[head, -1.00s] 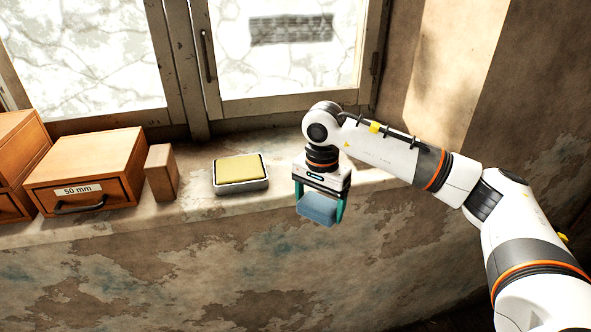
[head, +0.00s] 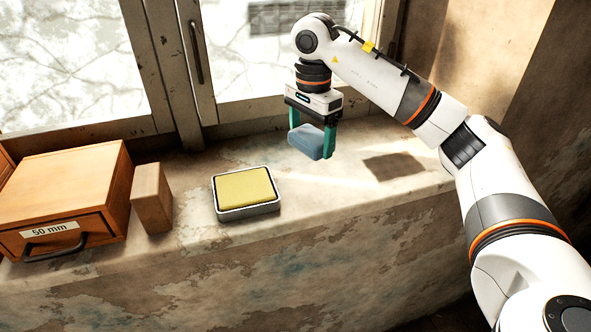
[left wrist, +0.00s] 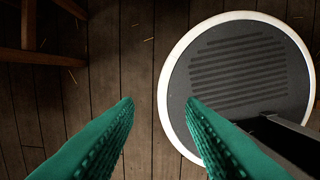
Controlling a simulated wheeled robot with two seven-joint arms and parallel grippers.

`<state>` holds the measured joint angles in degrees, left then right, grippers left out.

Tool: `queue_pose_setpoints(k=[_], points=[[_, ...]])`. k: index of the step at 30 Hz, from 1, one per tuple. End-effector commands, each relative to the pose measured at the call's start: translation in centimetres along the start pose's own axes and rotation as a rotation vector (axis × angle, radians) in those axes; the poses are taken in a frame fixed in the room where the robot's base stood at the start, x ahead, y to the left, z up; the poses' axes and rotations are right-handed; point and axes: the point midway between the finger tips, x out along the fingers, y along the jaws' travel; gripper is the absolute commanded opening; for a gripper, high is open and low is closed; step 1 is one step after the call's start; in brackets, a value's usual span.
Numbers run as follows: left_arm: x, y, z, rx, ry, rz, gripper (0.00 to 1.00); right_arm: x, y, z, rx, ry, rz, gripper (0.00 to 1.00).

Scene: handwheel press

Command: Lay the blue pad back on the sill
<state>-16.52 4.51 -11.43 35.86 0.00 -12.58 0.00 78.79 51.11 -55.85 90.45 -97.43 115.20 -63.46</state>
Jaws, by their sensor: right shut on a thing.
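The blue pad (head: 307,142) is between the green fingers of my right gripper (head: 314,144), which is shut on it. In the head view the pad is held above the sill (head: 340,182), near the window. I cannot tell its exact height over the sill. My left gripper (left wrist: 160,103) shows only in the left wrist view; its two green fingers are apart with nothing between them, over a plank floor.
A metal tray (head: 249,211) with a yellow pad (head: 244,187) stands on the sill, left of my right gripper. Further left are a wooden block (head: 152,198) and a wooden drawer box (head: 68,205) labelled 50 mm. The sill right of the tray is clear.

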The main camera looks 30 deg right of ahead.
Motion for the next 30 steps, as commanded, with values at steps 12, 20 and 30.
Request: queue_pose_setpoints(k=[12,20,30], points=[[-1.4,-0.2,-1.8,-0.001,0.028,-0.003,0.36,5.5,-0.1,0.0,0.0,0.0,-0.004,0.6],[-2.7,-0.2,-1.9,0.0,0.033,-0.004,0.36,8.5,-0.1,0.0,-0.001,0.0,-0.005,0.6],[-2.8,0.0,-0.3,0.001,0.008,-0.001,0.36,10.1,-0.1,0.0,-0.001,-0.001,0.0,0.6]])
